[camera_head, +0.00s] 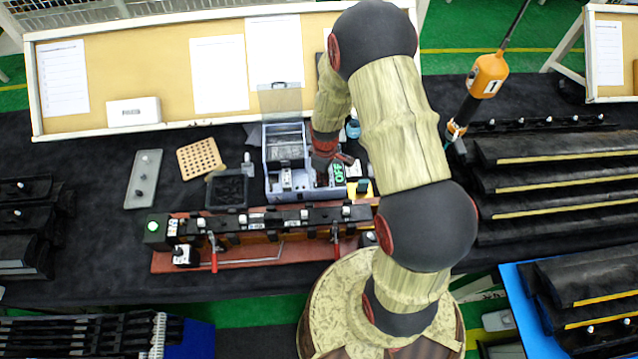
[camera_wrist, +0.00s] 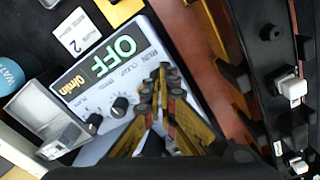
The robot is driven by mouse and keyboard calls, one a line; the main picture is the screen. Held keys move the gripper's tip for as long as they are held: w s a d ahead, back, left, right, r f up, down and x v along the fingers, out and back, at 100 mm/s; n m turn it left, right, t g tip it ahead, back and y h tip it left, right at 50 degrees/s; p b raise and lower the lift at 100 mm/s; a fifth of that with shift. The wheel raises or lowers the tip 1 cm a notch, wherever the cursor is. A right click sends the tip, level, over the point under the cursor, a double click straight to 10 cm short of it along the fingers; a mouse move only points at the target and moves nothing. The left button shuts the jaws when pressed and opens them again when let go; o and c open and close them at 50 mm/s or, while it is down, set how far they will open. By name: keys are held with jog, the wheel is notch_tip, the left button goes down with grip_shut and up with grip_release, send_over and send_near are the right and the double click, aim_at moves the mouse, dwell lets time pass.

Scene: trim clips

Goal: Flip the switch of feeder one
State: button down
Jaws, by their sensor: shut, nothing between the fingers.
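In the head view the OFF display (camera_head: 338,173) shows beside my gripper (camera_head: 322,168), right of the grey-blue box (camera_head: 270,186).
A tag marked 2 (camera_wrist: 77,38) lies beside the panel. A clear-lidded compartment (camera_wrist: 45,105) is at its left. A black rail with white clips (camera_head: 262,220) and red-handled clamps runs in front. A dark tray (camera_head: 228,190) and perforated board (camera_head: 200,158) lie left.

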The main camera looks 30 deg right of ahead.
jog(key=shift+f+b, duration=0.3)
jog(key=shift+f, duration=0.1)
jog(key=shift+r, duration=0.1)
jog(key=shift+r+p, duration=2.1)
jog(key=shift+r, duration=1.35)
jog(key=shift+s+f, duration=0.1)
